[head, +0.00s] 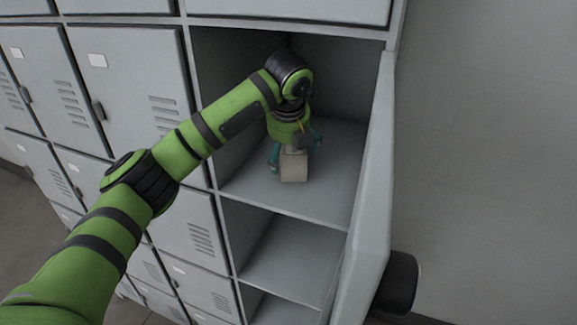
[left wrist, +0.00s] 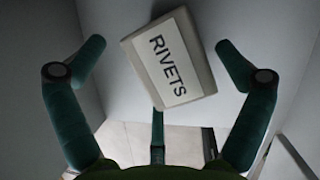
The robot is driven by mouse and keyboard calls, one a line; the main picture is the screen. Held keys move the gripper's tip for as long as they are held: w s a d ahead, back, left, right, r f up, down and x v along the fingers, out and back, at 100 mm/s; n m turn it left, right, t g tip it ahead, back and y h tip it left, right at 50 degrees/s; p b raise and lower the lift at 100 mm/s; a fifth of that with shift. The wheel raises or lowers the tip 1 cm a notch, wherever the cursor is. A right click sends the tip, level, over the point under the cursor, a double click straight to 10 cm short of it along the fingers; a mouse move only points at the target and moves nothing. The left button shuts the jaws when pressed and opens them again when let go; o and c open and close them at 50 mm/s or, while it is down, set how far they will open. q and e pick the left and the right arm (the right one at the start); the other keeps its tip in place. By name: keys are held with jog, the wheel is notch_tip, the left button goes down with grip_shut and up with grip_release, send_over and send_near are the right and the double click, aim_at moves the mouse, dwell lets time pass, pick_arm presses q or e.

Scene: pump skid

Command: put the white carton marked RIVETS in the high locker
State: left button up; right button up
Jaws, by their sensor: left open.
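The carton marked RIVETS (head: 293,168) rests on the floor of the open upper locker compartment (head: 345,160), near its middle. In the left wrist view the carton (left wrist: 176,88) shows its white label with black letters, and its sides look grey-beige. My left gripper (head: 295,152) reaches into this compartment from above the carton. Its teal fingers are spread open on either side of the carton, with visible gaps in the left wrist view. The carton's far side is hidden in the head view. My right gripper is not in view.
The locker's door (head: 366,190) stands open on the right, close to the compartment's opening. Another open compartment (head: 290,255) lies below. Shut grey locker doors (head: 130,85) fill the left. A bare wall (head: 490,140) is at the right.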

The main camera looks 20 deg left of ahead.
pick_arm(q)
jog(key=b+v, duration=0.1)
jog(key=v, duration=0.2)
jog(key=shift+s+d+r+b, duration=0.1)
jog(key=shift+r+b, duration=0.1)
jog(key=shift+b, duration=0.15)
jog(key=s+d+b, duration=0.2)
jog(key=s+d, duration=0.2)
jog(key=s, duration=0.7)
jog(key=shift+s+r+b, duration=0.15)
jog(key=shift+s+b, duration=0.05)
jog(key=shift+b, duration=0.2)
